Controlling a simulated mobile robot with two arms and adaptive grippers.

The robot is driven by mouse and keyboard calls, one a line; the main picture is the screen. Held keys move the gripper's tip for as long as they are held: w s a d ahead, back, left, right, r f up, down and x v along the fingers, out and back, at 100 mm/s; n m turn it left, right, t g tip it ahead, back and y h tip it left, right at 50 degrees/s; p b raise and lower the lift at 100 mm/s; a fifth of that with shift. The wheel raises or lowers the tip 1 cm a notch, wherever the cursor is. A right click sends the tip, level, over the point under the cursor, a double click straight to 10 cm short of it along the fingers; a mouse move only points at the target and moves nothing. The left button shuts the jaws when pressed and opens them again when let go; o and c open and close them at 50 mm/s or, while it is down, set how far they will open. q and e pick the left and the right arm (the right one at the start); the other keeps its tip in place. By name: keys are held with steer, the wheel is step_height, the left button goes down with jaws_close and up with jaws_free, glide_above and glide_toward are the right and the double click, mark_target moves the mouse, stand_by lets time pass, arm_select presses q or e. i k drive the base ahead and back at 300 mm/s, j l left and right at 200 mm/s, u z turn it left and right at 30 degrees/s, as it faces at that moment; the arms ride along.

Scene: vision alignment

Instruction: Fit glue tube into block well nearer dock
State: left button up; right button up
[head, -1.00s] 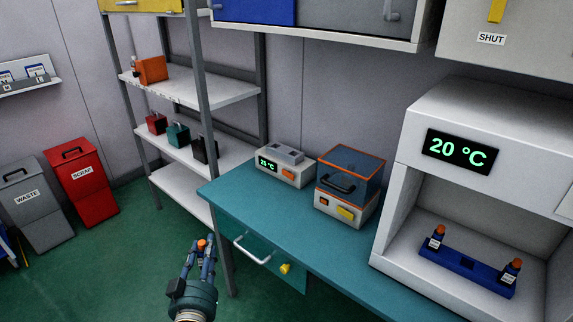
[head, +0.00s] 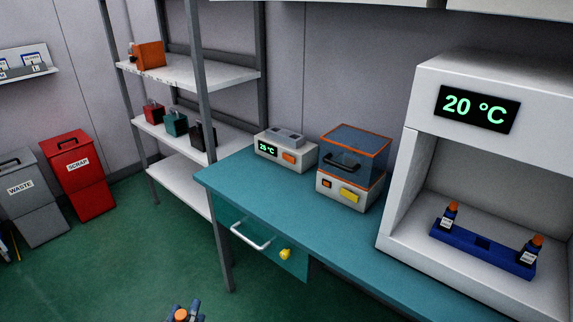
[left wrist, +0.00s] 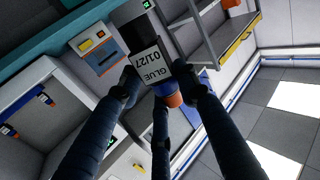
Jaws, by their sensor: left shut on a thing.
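My left gripper (head: 184,310) shows only at the bottom edge of the head view. It also shows in the left wrist view (left wrist: 160,88), with its dark fingers shut around a glue tube (left wrist: 149,68). The tube has a white label reading GLUE 01/27 and an orange cap. A blue block (head: 462,248) lies in the open white chamber (head: 428,160) at the right, well away from the gripper. A small orange-capped tube stands at each end of the block, and a dark square opening shows between them. My right gripper is not in view.
On the teal bench (head: 250,205) stand a small 25 °C unit (head: 285,150) and an orange-edged lidded box (head: 350,170). A shelf rack (head: 190,75) is behind. A drawer handle (head: 249,236) sticks out in front. Waste (head: 35,200) and scrap (head: 80,175) bins stand left. Green floor is clear.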

mark_target(295, 142)
steer(key=i+j+z, duration=0.2)
steer(key=z, duration=0.25)
steer(key=i+j+z, duration=0.25)
steer(key=z, duration=0.2)
steer(key=i+j, duration=0.15)
steer(key=j, duration=0.2)
steer(key=i+j+z, duration=0.1)
steer(key=j, duration=0.25)
steer(key=i+j, duration=0.25)
steer(key=j, duration=0.15)
steer(key=i+j+z, duration=0.1)
steer(key=j, duration=0.25)
steer(key=i+j+z, duration=0.1)
steer(key=j, duration=0.3)
steer(key=i, duration=0.1)
